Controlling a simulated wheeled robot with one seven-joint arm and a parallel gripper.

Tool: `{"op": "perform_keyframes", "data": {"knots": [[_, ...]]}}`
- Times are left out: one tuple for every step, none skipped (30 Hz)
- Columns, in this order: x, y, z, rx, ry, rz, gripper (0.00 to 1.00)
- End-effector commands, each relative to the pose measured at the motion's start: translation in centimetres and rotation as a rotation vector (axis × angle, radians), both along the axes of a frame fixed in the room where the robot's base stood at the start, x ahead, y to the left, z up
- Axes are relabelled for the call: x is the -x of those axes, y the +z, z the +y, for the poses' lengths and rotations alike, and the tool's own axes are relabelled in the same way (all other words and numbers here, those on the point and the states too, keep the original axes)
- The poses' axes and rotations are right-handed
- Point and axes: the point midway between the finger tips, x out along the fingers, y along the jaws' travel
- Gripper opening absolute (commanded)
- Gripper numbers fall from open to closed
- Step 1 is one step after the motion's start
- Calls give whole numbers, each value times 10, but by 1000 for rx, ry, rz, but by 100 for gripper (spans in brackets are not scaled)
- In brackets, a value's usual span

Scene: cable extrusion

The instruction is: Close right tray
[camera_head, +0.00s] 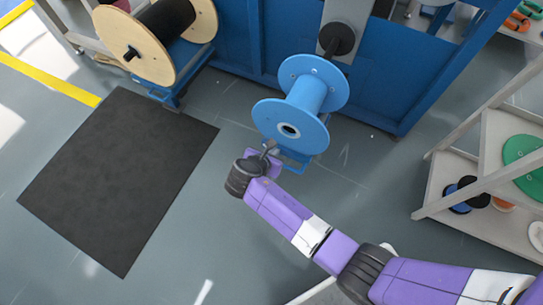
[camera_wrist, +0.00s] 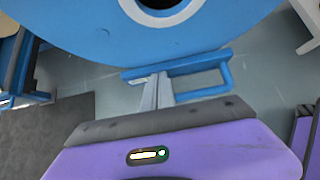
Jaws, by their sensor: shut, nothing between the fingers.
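The right tray (camera_head: 297,158) is a blue frame low under an empty light-blue spool (camera_head: 305,95). Much of it is hidden by the spool. In the wrist view its front bar and loop handle (camera_wrist: 228,75) show just beyond my fingers, under the spool's rim (camera_wrist: 100,35). My gripper (camera_head: 269,147) is at the tray's front, below the spool in the picture. In the wrist view my fingers (camera_wrist: 157,90) are shut and empty, with their tips at or very near the bar beside the handle. I cannot tell whether they touch it.
A wooden spool (camera_head: 165,45) with black cable sits on a blue support (camera_head: 175,85) at the upper left. A dark mat (camera_head: 120,175) lies on the floor at left. A blue machine wall (camera_head: 400,75) stands behind. A shelf (camera_head: 480,220) with spools is at right. Floor between is clear.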

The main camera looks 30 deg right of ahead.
Motion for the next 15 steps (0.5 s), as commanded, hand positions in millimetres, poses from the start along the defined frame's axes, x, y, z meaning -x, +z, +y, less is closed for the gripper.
{"op": "perform_keyframes", "data": {"knots": [[0,0,0,0,0,0,0],[0,0,0,0,0,0,0],[0,0,0,0,0,0,0],[0,0,0,0,0,0,0],[0,0,0,0,0,0,0],[0,0,0,0,-1,-1,0],[0,0,0,0,-1,-1,0],[0,0,0,0,-1,-1,0],[-1,1,-1,0,-1,-1,0],[-2,1,-2,0,-1,-1,0],[-3,1,-3,0,-1,-1,0],[-4,2,-5,-1,-1,-1,0],[-6,2,-8,0,-1,-2,0],[-8,2,-10,0,-1,-2,0],[-11,3,-15,1,-3,-1,0]]}}
